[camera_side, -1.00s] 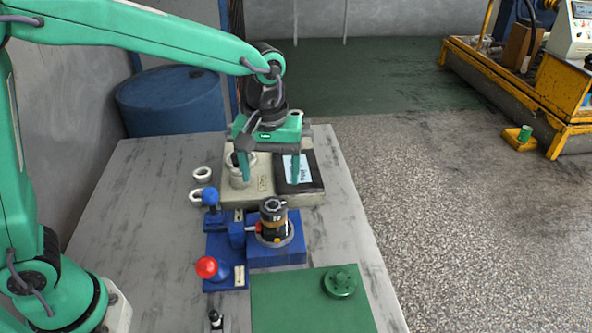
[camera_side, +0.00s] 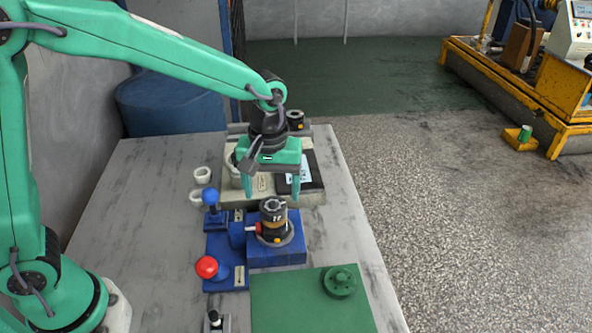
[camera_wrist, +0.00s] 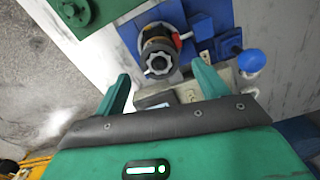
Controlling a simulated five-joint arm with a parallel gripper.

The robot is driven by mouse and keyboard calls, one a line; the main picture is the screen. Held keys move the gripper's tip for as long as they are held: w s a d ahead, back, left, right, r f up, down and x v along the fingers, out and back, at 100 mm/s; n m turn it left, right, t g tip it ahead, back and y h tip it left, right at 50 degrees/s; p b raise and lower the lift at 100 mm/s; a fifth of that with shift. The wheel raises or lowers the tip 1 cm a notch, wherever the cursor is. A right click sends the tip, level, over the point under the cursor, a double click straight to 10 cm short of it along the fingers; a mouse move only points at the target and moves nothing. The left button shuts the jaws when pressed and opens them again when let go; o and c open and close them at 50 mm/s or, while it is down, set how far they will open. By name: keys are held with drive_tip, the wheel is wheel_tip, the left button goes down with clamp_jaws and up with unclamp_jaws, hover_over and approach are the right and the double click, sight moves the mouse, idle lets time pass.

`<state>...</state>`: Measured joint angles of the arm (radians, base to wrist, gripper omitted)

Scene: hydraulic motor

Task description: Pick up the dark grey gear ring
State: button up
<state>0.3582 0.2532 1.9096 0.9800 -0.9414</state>
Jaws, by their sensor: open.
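The dark grey gear ring (camera_wrist: 147,66) appears to be the toothed ring on top of the motor stack (camera_side: 272,223). In the side view the ring's top (camera_side: 273,206) shows only small, and its teeth are hard to make out. The stack stands upright in the blue fixture (camera_side: 288,257). My gripper (camera_side: 272,193) is open and empty, with its two green fingers pointing down. It is above and behind the stack in the side view. In the wrist view the ring lies ahead of and between the fingertips of my gripper (camera_wrist: 161,75), apart from both.
Blue-knob (camera_side: 209,197) and red-knob (camera_side: 206,267) clamps stand left of the stack. A green plate (camera_side: 290,305) with a green round part (camera_side: 340,281) is in front. A cream tray (camera_side: 230,195) stands behind, and pale rings (camera_side: 203,174) lie left of it.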

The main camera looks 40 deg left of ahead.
sight(273, 202)
drive_tip(key=shift+f, duration=1.75)
drive_tip(key=c, duration=1.3)
